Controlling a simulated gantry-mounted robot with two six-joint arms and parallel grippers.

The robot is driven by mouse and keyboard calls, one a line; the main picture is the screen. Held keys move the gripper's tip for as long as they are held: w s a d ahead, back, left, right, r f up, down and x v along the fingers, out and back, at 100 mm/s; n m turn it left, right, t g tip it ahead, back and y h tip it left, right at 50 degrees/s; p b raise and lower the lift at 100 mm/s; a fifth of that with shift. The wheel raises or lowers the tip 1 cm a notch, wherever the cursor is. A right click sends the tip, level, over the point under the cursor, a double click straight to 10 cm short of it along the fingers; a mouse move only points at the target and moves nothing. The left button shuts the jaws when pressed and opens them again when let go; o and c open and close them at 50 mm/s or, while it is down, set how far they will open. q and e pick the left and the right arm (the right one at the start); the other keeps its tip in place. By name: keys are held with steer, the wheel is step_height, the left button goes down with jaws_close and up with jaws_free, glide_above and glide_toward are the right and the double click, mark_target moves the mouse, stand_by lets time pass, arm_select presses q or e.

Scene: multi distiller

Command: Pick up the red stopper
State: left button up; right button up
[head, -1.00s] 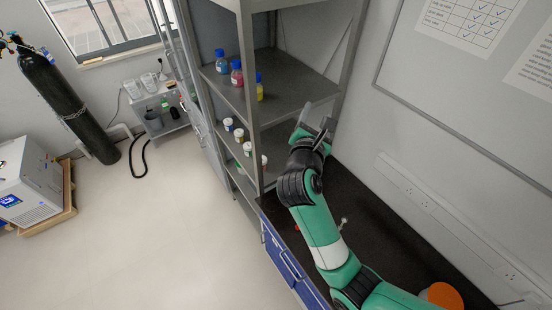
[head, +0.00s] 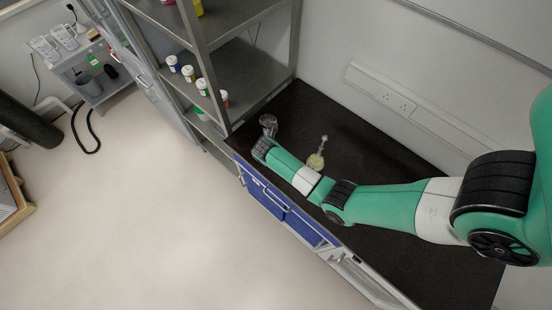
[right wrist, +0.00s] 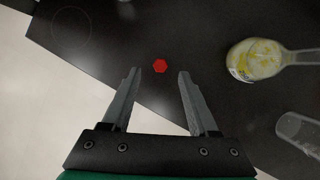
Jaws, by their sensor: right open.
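The red stopper (right wrist: 160,66) lies on the dark counter (right wrist: 200,30) in the right wrist view, small and six-sided from above. My right gripper (right wrist: 158,74) is open, with one finger on each side of the stopper in the picture. I cannot tell how high the fingers are above it. In the head view my right gripper (head: 268,122) is over the counter's far left end, beside the shelf. The stopper is not visible in the head view. My left gripper is not in view.
A round glass flask with yellowish contents (right wrist: 255,60) lies or stands right of the gripper; it also shows in the head view (head: 316,161). Another clear glass piece (right wrist: 298,130) is at lower right. A metal shelf (head: 245,75) with small jars rises beside the counter.

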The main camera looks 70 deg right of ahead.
steer(key=b+x, duration=0.2)
steer(key=x, duration=0.4)
steer(key=shift+r, duration=0.1)
jaws_close()
